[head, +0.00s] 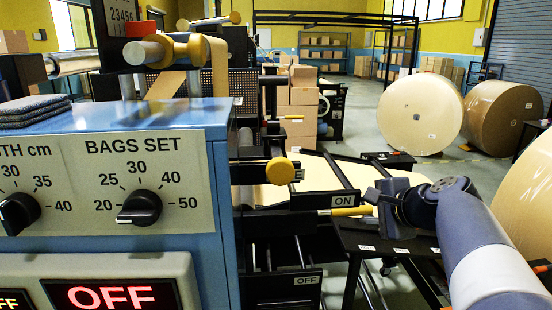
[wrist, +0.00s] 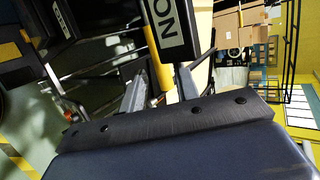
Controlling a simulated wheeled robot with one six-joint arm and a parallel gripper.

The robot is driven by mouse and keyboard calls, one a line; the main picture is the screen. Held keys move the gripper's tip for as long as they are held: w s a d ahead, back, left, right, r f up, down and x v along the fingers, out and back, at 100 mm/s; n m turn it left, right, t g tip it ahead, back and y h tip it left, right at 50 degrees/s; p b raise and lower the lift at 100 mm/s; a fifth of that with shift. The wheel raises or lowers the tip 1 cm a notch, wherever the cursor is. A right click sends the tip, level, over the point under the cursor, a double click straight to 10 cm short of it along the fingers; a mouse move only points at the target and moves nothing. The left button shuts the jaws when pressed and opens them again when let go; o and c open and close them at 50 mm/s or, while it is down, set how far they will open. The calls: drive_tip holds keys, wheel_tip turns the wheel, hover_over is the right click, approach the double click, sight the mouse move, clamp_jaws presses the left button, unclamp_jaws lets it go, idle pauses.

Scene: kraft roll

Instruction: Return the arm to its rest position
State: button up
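My arm (head: 478,245) reaches in from the lower right of the head view. My gripper (head: 374,198) is beside the free end of a yellow lever handle (head: 350,211), just below the ON label (head: 343,201). In the wrist view my gripper (wrist: 160,78) shows two grey fingers spread apart, with the yellow handle (wrist: 158,68) in view between them and gaps at its sides. The gripper looks open; whether a finger touches the handle I cannot tell.
A blue control cabinet (head: 220,200) with dials and a lit OFF panel (head: 110,296) fills the left. Black machine bars and an OFF label (head: 306,280) lie below the lever. Large kraft rolls (head: 420,113) stand at the right. Open floor (head: 365,145) lies behind.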

sight(350, 210)
drive_tip(key=x, duration=0.8)
drive_tip(key=shift+f, duration=0.3)
drive_tip(key=shift+r, duration=0.15)
drive_tip(key=shift+s+r, duration=0.15)
drive_tip(key=shift+r, duration=0.05)
drive_tip(key=v, duration=1.1)
drive_tip(key=x, duration=1.1)
drive_tip(key=shift+w+f+p, duration=0.2)
drive_tip(key=shift+f+p, duration=0.05)
drive_tip(key=shift+p, duration=0.05)
drive_tip(key=shift+f+b, duration=0.4)
drive_tip(key=shift+b, duration=0.05)
